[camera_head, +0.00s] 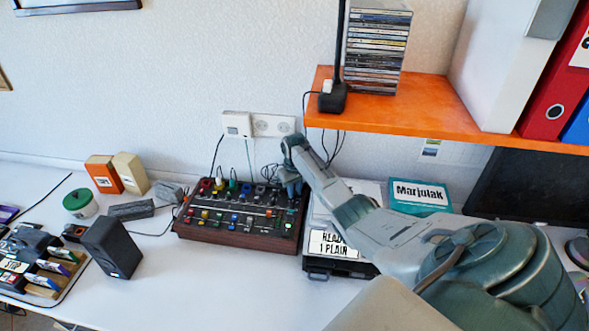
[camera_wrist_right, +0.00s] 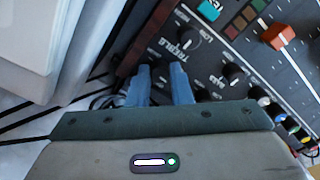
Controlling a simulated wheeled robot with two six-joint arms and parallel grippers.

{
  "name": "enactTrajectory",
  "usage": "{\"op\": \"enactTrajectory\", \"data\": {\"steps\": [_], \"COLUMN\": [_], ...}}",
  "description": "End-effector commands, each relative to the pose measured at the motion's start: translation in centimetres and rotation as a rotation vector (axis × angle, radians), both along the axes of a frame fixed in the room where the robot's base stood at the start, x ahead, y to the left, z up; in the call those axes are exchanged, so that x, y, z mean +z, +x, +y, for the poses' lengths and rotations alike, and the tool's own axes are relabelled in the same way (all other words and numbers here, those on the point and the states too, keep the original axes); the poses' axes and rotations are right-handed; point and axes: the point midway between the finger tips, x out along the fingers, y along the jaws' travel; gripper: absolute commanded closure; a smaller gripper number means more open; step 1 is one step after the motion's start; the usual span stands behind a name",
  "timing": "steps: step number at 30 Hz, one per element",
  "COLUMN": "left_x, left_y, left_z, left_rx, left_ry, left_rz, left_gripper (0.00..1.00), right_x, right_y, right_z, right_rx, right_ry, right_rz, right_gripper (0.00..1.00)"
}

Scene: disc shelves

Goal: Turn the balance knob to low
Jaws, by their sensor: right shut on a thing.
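The mixer (camera_head: 236,238), a dark panel with a reddish-brown case and several knobs and sliders, lies on the white desk. My right gripper (camera_head: 291,187) reaches down to its back right corner. In the right wrist view, my right gripper's blue fingers (camera_wrist_right: 160,70) are shut on a dark knob at the panel's edge, mostly hidden between them; its label and pointer cannot be read. Beside it are a black treble knob (camera_wrist_right: 188,40), with "LOW" printed nearby, and a bass knob (camera_wrist_right: 233,74). My left gripper is not in view.
An orange shelf (camera_head: 425,116) with a CD stack (camera_head: 375,50) hangs above my right arm. A black speaker (camera_head: 112,247) stands left of the mixer. A black-and-white case (camera_head: 340,245) lies close on its right. The desk in front is clear.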

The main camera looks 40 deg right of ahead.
Motion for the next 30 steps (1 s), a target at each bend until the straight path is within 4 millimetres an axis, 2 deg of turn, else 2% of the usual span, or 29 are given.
{"op": "enactTrajectory", "data": {"steps": [9,22,23,24,30], "left_x": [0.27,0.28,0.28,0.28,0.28], "left_y": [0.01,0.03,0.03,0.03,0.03], "left_z": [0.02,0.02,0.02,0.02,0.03], "left_rx": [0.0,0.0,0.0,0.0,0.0], "left_ry": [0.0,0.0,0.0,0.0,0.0], "left_rz": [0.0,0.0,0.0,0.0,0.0], "left_gripper": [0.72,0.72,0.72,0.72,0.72], "right_x": [0.27,0.29,0.29,0.29,0.24], "right_y": [0.18,0.22,0.22,0.22,0.15], "right_z": [-0.13,-0.13,-0.13,-0.13,-0.16], "right_rx": [0.083,0.091,0.091,0.091,0.09], "right_ry": [-0.003,-0.003,-0.003,-0.003,-0.004], "right_rz": [-0.006,-0.007,-0.008,-0.008,-0.005], "right_gripper": [1.0,1.0,0.8,0.72,0.72]}}
